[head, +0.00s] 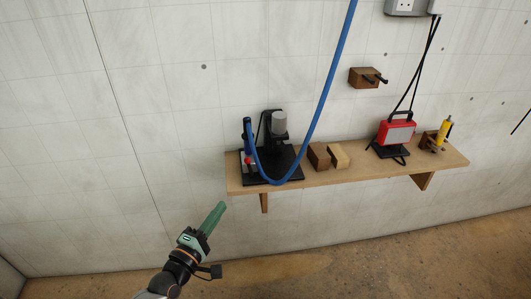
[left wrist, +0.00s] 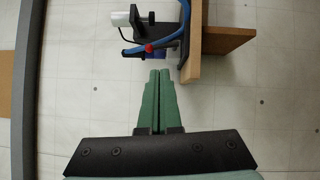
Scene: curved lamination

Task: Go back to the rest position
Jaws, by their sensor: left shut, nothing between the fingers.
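My left gripper (head: 221,207) comes in from the bottom of the head view, with green fingers pointing up and to the right. It is in front of the wall, below and left of the shelf's left end, and touches nothing that I can see. In the left wrist view its fingers (left wrist: 159,72) lie together with nothing between them. My right gripper is in neither view.
A wooden shelf (head: 350,175) on the wall carries a black machine with a blue hose (head: 327,80), two wooden blocks (head: 319,156), a red lamp (head: 396,131) and a yellow tool (head: 443,131). The wall left of the shelf is clear.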

